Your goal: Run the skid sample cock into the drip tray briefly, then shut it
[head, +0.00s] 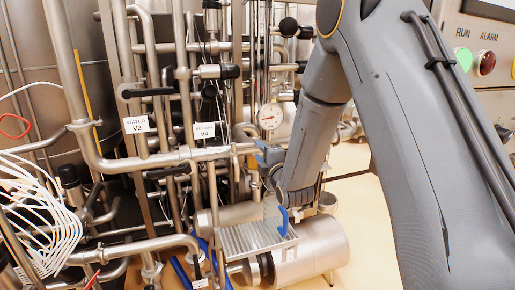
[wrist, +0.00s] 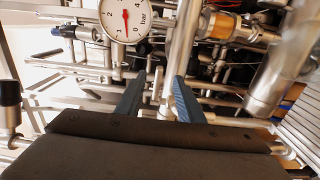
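My gripper (head: 268,155) is at the pipework just below the pressure gauge. In the wrist view its two blue-grey fingers (wrist: 158,98) stand apart, with a thin upright metal piece (wrist: 157,85) showing in the gap. I cannot tell whether that piece is the sample cock's handle or how far it is from the fingers. A ribbed metal tray (head: 232,242), probably the drip tray, lies below the gripper. Its ribbed edge seems to show at the right of the wrist view (wrist: 301,130). No flow is visible. The sample cock itself cannot be made out clearly.
The pressure gauge (head: 270,116) is close above my gripper and large in the wrist view (wrist: 125,18). Dense pipes and black-handled valves, with V2 (head: 135,125) and V4 (head: 204,131) labels, fill the left. A metal cylinder (head: 318,250) lies beside the tray. A RUN/ALARM panel (head: 480,40) is at right.

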